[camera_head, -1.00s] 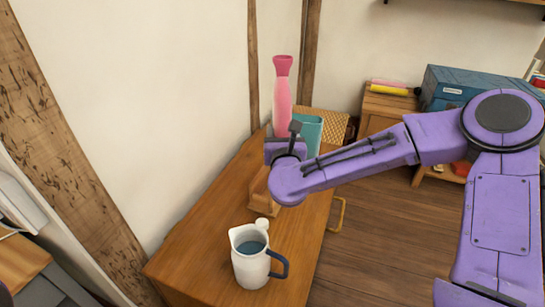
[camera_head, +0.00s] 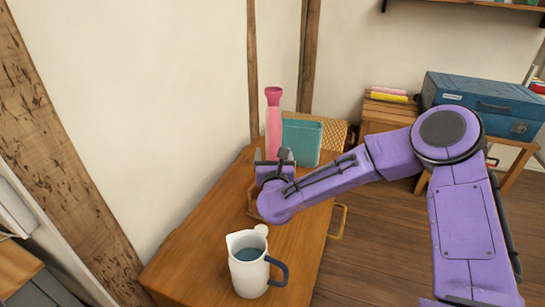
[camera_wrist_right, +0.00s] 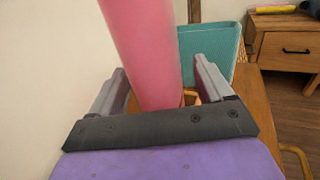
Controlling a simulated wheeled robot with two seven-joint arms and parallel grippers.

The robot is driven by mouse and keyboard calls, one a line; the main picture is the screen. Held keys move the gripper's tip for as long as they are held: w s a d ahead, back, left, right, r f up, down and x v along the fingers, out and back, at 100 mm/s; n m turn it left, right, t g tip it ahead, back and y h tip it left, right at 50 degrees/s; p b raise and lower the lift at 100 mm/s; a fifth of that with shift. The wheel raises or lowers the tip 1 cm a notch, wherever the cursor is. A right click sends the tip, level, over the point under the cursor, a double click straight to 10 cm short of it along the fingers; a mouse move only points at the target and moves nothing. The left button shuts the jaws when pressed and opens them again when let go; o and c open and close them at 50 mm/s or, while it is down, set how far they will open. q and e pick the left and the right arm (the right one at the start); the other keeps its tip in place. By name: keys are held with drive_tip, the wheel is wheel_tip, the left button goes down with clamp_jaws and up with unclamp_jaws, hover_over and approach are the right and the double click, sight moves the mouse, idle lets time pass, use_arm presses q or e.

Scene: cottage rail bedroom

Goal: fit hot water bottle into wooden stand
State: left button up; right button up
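The pink hot water bottle (camera_head: 273,125) stands upright on the wooden dresser, its flared neck at the top. It also fills the upper middle of the right wrist view (camera_wrist_right: 145,50). The wooden stand (camera_head: 252,204) is mostly hidden behind my right gripper and arm; a bit of light wood (camera_wrist_right: 190,97) shows at the bottle's lower end. I cannot tell how fully the bottle sits in it. My right gripper (camera_wrist_right: 160,78) has its fingers on either side of the bottle, spread apart, with a gap at the right finger. My left gripper is not in view.
A teal container (camera_head: 302,140) stands close behind and right of the bottle, with a woven basket (camera_head: 335,132) behind. A white jug (camera_head: 248,272) stands at the dresser's (camera_head: 190,245) near end. The wall is close on the left.

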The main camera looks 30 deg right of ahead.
drive_tip(key=shift+s+a, duration=0.2)
drive_tip(key=shift+s, duration=0.15)
drive_tip(key=p+v, duration=0.1)
drive_tip(key=v, duration=0.8)
drive_tip(key=shift+s+r, duration=0.35)
drive_tip(key=shift+s, duration=0.1)
